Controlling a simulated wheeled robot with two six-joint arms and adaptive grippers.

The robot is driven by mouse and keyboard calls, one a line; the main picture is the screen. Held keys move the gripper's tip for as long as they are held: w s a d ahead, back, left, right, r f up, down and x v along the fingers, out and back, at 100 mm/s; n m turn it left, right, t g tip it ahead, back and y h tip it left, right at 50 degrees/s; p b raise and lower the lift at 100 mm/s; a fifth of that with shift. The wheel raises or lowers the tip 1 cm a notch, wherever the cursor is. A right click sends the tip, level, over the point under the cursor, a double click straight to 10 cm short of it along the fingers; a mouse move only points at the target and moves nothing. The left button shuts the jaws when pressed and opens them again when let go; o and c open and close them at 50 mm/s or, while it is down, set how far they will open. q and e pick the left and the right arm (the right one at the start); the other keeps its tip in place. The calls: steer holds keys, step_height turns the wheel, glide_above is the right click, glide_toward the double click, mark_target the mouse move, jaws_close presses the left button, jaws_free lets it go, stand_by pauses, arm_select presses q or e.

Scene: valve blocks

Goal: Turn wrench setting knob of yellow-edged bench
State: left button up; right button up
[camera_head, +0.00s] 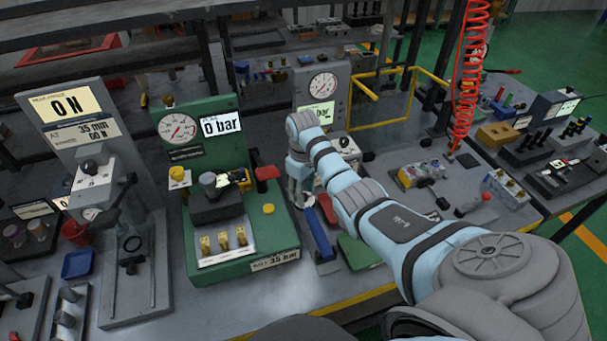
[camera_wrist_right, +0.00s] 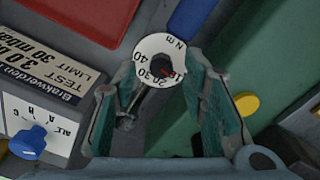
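A round white dial knob (camera_wrist_right: 147,48) marked in N m, with numbers and a small red mark, shows in the right wrist view. My right gripper (camera_wrist_right: 160,82) has its two green-lined fingers spread on either side of it. The fingertips are close to the rim; I cannot tell whether they touch it. In the head view my right gripper (camera_head: 302,196) points down beside the green test stand (camera_head: 250,248), and the knob is hidden there. The yellow-edged bench (camera_head: 368,296) lies beneath. My left gripper is not in view.
Near the right gripper are a blue bar (camera_head: 320,237), a red part (camera_head: 327,208) and a yellow button (camera_head: 268,209). A blue knob (camera_wrist_right: 28,142) sits on a labelled box left in the wrist view. A red coiled hose (camera_head: 470,75) hangs at the right.

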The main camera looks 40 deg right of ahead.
steer(key=shift+w+f, duration=0.15)
steer(key=shift+f, duration=0.35)
steer(key=shift+s+r, duration=0.2)
steer(key=shift+s, duration=0.05)
steer(key=shift+c, duration=0.3)
steer(key=c, duration=0.3)
jaws_close()
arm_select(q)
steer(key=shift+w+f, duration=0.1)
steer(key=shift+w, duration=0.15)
